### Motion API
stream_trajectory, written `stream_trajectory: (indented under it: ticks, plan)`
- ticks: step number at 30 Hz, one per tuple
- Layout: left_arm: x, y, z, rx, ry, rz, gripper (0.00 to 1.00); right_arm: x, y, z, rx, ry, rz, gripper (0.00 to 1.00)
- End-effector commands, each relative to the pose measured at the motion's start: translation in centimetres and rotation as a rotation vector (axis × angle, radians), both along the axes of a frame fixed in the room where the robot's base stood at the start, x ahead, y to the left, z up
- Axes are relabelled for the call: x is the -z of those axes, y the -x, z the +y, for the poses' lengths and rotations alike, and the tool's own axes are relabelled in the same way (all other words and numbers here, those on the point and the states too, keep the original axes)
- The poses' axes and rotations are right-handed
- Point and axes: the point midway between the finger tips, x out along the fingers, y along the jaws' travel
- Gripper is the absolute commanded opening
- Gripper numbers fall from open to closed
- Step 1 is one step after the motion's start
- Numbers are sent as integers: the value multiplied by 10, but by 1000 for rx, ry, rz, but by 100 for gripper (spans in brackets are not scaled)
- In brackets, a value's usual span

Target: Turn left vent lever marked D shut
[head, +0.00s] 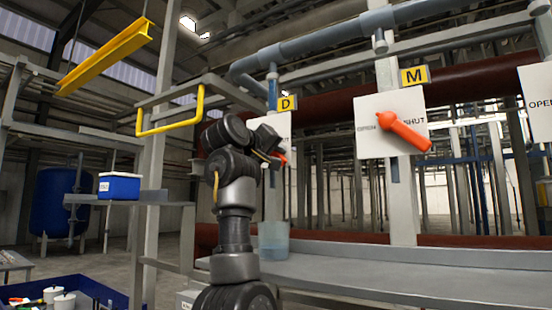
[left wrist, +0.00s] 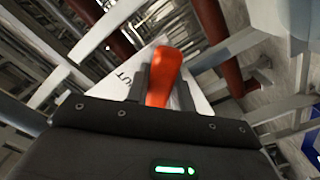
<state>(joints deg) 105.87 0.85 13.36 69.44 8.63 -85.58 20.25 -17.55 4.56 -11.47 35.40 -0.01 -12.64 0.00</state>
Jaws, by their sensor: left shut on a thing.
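The vent lever marked D is the red-orange lever (left wrist: 164,76) in the left wrist view, in front of a white plate (left wrist: 200,102) with part of the word SHUT readable. My left gripper (left wrist: 162,88) is shut on the lever, one finger on each side of it. In the head view my left gripper (head: 272,150) is at the plate under the yellow D tag (head: 287,103). Only a small red bit of the lever shows there; my gripper and arm hide the rest, so its angle against the marks cannot be told. My right gripper is not in view.
A clear bluish container (head: 273,241) stands on the grey ledge (head: 380,272) below. A yellow rail (head: 170,125) is left of my arm.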

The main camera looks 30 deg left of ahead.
Motion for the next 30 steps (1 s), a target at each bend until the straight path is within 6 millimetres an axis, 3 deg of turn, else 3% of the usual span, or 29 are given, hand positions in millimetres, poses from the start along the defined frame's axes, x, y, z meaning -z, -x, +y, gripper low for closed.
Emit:
stream_trajectory:
  ticks: [21, 22, 26, 30]
  plan:
    - [-6, 2, -2, -2, 73, -5, 0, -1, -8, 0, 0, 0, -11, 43]
    - [-6, 2, -2, -2, 73, -5, 26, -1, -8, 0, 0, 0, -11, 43]
    - [-6, 1, -2, -1, 71, -3, 43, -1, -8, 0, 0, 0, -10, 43]
    - [-5, 1, -2, -2, 70, -1, 45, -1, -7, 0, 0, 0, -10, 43]
